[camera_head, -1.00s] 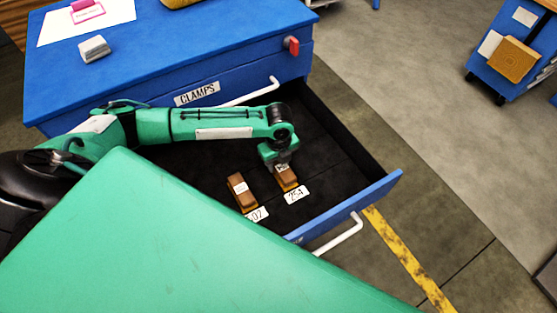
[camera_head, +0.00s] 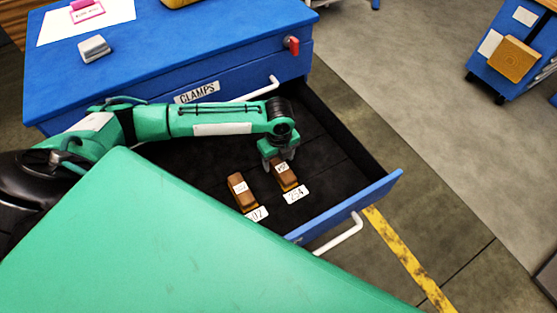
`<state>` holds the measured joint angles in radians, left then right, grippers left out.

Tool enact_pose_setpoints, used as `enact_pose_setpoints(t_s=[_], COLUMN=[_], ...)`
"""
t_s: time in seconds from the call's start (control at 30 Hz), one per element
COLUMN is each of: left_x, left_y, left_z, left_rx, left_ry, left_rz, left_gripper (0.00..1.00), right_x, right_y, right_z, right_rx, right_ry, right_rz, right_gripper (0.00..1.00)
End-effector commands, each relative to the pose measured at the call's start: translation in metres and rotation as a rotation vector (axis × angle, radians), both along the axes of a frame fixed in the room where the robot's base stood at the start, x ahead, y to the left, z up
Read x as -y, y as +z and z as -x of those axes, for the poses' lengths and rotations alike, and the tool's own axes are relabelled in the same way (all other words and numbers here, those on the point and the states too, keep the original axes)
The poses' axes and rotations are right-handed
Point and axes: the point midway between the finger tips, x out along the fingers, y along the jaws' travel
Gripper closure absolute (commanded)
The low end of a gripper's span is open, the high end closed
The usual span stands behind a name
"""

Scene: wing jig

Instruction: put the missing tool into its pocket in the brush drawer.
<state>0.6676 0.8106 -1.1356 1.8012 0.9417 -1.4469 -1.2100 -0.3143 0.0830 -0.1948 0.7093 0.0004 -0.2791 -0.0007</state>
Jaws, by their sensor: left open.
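The open drawer (camera_head: 335,150) has a dark inside and a blue front with a white handle. Two brown wooden brushes with white labels lie in it. The right brush (camera_head: 286,179) is by the tag 254 (camera_head: 296,195). The left brush (camera_head: 241,190) is by a tag ending in 02 (camera_head: 257,214), partly hidden. My left gripper (camera_head: 281,164) points down at the far end of the right brush, open. Whether its fingers touch the brush I cannot tell. My right gripper is not in view. The near left part of the drawer is hidden.
The blue cabinet top (camera_head: 190,50) carries a grey block (camera_head: 94,48) and a white sheet (camera_head: 60,28) with a pink clip. A closed drawer marked CLAMPS (camera_head: 197,92) has a white handle. A blue cart (camera_head: 520,85) stands at the upper right; the floor between is clear.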

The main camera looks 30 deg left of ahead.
Motion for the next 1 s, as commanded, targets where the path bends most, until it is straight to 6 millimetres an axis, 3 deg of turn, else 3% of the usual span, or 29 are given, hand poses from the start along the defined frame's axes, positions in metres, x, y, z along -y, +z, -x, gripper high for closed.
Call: enact_pose_setpoints(t_s=[0.03, 0.3, 0.5, 0.7, 1.0], left_x=[-0.001, -0.001, 0.000, -0.001, -0.001], left_y=[0.015, 0.079, 0.110, 0.120, 0.120], left_z=[-0.002, -0.002, -0.001, -0.001, -0.001], left_rx=[0.008, 0.006, 0.004, 0.002, 0.001], left_ry=[-0.002, 0.000, 0.000, 0.000, 0.000], left_rz=[0.000, 0.000, 0.000, -0.002, -0.002], left_gripper=[0.35, 0.35, 0.35, 0.35, 0.35], right_x=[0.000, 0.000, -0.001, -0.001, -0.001], right_y=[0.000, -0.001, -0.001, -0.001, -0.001], right_z=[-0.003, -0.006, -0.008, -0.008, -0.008], right_rx=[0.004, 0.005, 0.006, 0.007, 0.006], right_ry=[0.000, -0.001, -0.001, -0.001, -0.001], right_rz=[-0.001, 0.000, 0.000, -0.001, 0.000], right_gripper=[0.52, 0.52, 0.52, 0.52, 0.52])
